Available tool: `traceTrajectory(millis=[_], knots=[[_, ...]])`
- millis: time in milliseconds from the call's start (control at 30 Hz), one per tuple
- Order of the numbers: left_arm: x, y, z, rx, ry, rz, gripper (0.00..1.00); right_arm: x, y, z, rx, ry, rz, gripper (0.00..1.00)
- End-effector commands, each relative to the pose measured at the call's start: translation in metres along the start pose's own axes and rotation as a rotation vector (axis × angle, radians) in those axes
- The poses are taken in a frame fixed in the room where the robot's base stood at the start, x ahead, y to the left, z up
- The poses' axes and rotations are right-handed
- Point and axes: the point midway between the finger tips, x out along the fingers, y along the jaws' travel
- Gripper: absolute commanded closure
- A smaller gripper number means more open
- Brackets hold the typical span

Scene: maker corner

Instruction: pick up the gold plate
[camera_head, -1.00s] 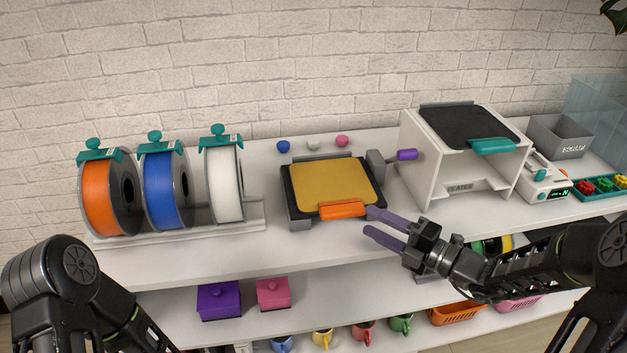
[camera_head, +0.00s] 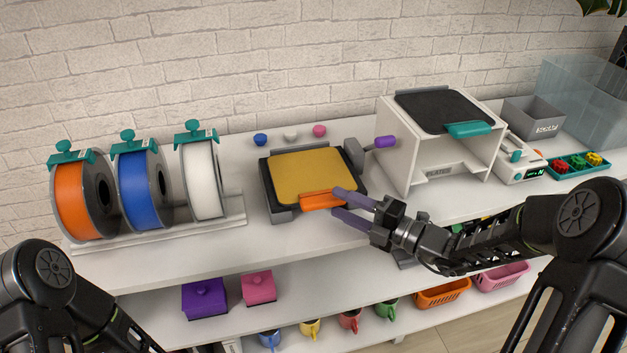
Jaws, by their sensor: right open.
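The gold plate (camera_head: 303,174) lies flat on a dark grey stand (camera_head: 283,213) in the middle of the table. An orange handle tab (camera_head: 316,201) sticks out at its front edge. My right gripper (camera_head: 342,205) comes in from the right with its two purple fingers apart. Its upper fingertip overlaps the right end of the orange tab in the picture, and its lower fingertip is just below it. I cannot tell whether they touch. No fingers of my left gripper show; only my left arm is at the lower left.
Orange, blue and white spools (camera_head: 202,179) stand at the left. A white box labelled PLATES (camera_head: 396,148) with a dark teal-tabbed plate (camera_head: 442,108) on top stands at the right. A purple knob (camera_head: 385,141) is beside the stand. The lower shelf holds boxes, mugs and baskets.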

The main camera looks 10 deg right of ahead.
Motion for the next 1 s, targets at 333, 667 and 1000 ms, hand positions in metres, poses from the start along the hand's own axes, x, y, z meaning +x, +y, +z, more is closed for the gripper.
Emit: traceTrajectory(millis=[333, 667, 1000], knots=[[0.002, -0.001, 0.000, 0.000, 0.000, 0.000, 0.79, 0.037, 0.000, -0.001, 0.000, 0.003, 0.002, 0.56], [0.002, -0.001, 0.000, 0.000, 0.000, 0.000, 0.79, 0.052, 0.000, 0.000, 0.000, -0.001, 0.001, 0.56], [0.002, -0.001, 0.000, 0.000, 0.000, 0.000, 0.79, 0.052, 0.000, 0.000, 0.000, 0.000, 0.001, 0.56]])
